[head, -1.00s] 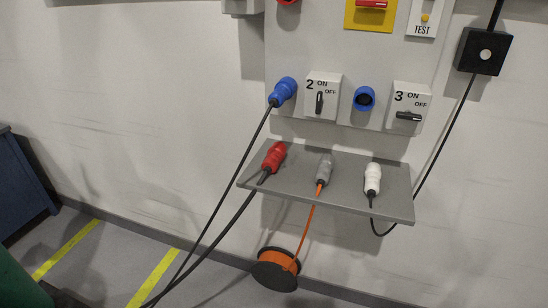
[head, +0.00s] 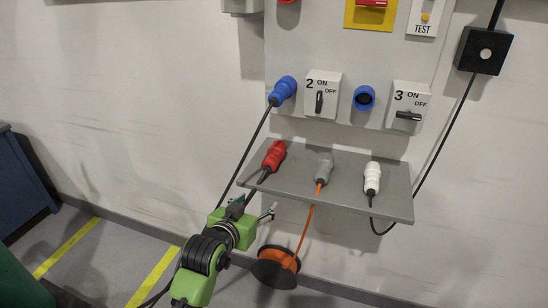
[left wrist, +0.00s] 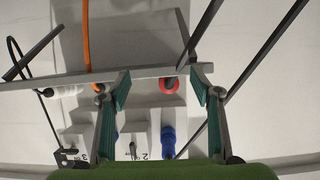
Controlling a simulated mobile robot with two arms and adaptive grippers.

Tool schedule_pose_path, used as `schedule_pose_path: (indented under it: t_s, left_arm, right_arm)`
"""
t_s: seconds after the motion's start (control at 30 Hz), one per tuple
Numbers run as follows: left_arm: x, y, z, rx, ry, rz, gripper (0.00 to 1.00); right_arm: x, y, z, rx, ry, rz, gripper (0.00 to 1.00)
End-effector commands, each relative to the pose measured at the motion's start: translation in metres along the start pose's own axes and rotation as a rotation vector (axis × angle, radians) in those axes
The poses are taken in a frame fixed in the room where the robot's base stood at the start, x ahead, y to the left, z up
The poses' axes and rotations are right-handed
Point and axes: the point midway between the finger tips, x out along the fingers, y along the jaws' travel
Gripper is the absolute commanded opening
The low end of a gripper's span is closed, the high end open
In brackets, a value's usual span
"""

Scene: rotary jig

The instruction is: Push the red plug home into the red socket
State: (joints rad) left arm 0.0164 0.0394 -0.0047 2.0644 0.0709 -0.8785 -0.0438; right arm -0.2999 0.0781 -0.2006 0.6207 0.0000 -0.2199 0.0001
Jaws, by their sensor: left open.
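The red plug (head: 274,155) lies on the left part of the grey shelf (head: 330,190), with its black cable running off the front edge. A red fitting (head: 288,1), possibly the red socket, is cut off by the top edge of the head view. My left gripper (head: 254,207) is open and empty, below and in front of the shelf's left end, apart from the plug. In the left wrist view, the open fingers (left wrist: 160,80) show the red plug (left wrist: 168,84) between them, partly hidden behind the shelf edge. My right gripper is not in view.
A grey plug (head: 324,167) and a white plug (head: 373,178) lie on the shelf. A blue plug (head: 284,90) sits in the panel above, its black cable hanging down left of the shelf. An orange cable reel (head: 276,267) is below.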

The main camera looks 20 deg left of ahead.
Motion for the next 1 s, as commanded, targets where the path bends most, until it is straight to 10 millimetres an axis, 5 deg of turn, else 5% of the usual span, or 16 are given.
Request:
schedule_pose_path:
  t_s: [0.1,0.23,0.7,1.0]
  left_arm:
    - [0.016,-0.007,-0.045,-0.017,0.113,-0.009,0.58]
    - [0.024,-0.01,-0.067,-0.024,0.166,-0.013,0.58]
    - [0.091,-0.012,-0.08,-0.024,0.169,-0.014,0.58]
    - [0.108,-0.013,-0.083,-0.024,0.169,-0.015,0.58]
  right_arm:
    - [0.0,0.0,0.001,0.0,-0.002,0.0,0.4]
    - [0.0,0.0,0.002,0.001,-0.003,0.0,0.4]
    - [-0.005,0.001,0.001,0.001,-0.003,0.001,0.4]
    - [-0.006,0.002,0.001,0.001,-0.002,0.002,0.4]
